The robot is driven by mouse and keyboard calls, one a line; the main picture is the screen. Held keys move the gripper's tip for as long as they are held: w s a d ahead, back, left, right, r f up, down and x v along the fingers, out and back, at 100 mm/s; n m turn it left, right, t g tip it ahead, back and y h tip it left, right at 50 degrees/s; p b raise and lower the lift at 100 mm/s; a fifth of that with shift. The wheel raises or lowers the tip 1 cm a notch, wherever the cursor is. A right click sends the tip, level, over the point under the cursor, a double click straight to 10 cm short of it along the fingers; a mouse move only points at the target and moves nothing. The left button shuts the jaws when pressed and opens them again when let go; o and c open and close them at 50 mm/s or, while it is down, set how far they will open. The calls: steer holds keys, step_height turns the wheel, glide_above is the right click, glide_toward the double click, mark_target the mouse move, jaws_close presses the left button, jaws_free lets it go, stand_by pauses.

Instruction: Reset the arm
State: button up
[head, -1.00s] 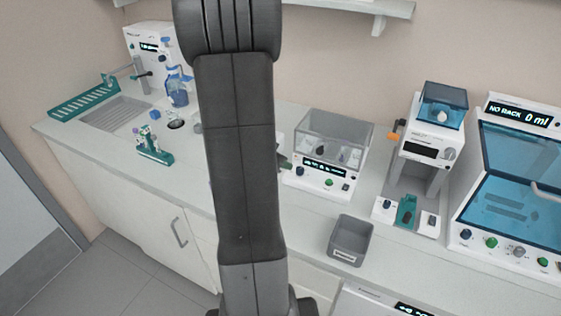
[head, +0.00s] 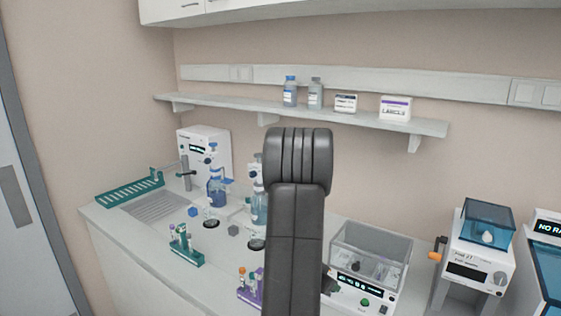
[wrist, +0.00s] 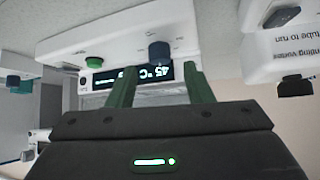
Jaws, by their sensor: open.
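My arm (head: 295,225) rises through the middle of the head view. It hides part of the counter behind it. My gripper (wrist: 162,88) shows in the wrist view with two green fingers spread apart and nothing held between them. Beyond the fingers, a white device front shows a dark display (wrist: 130,76) reading 45 °C, upside down. A dark blue knob (wrist: 158,52) and a green knob (wrist: 94,62) sit on that front. The fingertips overlap the panel in the picture; I cannot tell the gap. In the head view the fingers are hidden.
A clear-lidded device (head: 370,262) stands just right of my arm. A green tube rack (head: 186,250) and a purple rack (head: 250,290) stand left of it. A wall shelf (head: 235,108) with bottles and boxes runs behind. A blue-lidded machine (head: 487,230) is at the right.

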steer(key=shift+x, duration=1.75)
steer(key=shift+a+r, duration=0.1)
steer(key=shift+r, duration=0.05)
steer(key=v, duration=1.4)
steer(key=x, duration=1.4)
steer(key=shift+s, duration=0.1)
steer(key=shift+f, duration=0.2)
steer(key=shift+d+r+n+t+y, duration=0.1)
steer(key=shift+d+n+t+y, duration=0.1)
steer(key=shift+n+t+y, duration=0.6)
steer(key=shift+n, duration=0.8)
steer(key=shift+d+n+t+y+b, duration=0.1)
steer(key=shift+n+t+y+b, duration=0.2)
steer(key=shift+n+y+b, duration=0.45)
steer(key=shift+d+n+y+b, duration=0.1)
steer(key=shift+n+y+b, duration=0.35)
steer(key=shift+n+b, duration=0.35)
